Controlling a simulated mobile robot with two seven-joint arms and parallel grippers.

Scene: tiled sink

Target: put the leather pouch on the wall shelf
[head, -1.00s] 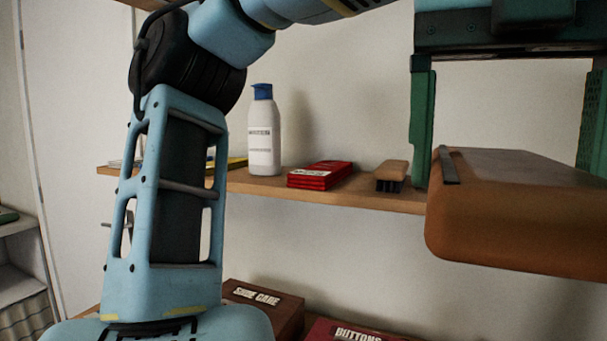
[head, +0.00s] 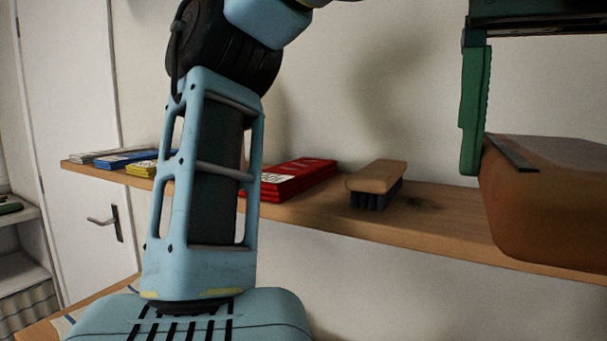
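The brown leather pouch (head: 545,215), with a dark strip along its top edge, is at the right of the head view and is cut off by the frame. My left arm rises at the left and crosses over the top to my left gripper at the upper right. One green finger (head: 474,110) shows, set against the pouch's left end; the other finger is out of frame. The gripper is shut on the pouch. The pouch overlaps the wooden wall shelf (head: 440,225) in view; I cannot tell whether it touches the board. My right gripper is not in view.
A brush (head: 375,184) lies on the shelf left of the pouch, with red boxes (head: 300,177) beside it. Flat blue (head: 125,158) and yellow (head: 142,168) items lie at the shelf's left end. Bare shelf shows between brush and pouch. A white door (head: 75,120) stands at the left.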

